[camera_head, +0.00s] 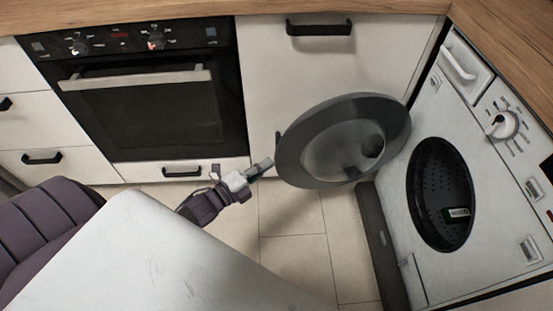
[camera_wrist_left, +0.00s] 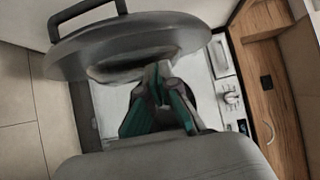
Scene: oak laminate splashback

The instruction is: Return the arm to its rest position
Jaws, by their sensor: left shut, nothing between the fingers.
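My left gripper (camera_head: 262,168) reaches in from the lower left in the head view, and its fingers are shut with nothing between them. The fingertips are close to the left edge of the open round washer door (camera_head: 293,142); I cannot tell whether they touch it. In the left wrist view the gripper (camera_wrist_left: 158,82) shows with its fingers together, in front of the grey door (camera_wrist_left: 130,45). My right gripper is not in view.
The washing machine (camera_head: 392,190) stands at the right with its drum opening (camera_head: 440,195) uncovered. An oven (camera_head: 145,105) and white drawers with black handles line the back. Tiled floor (camera_head: 290,220) lies below the door. A white surface (camera_head: 150,250) fills the lower left.

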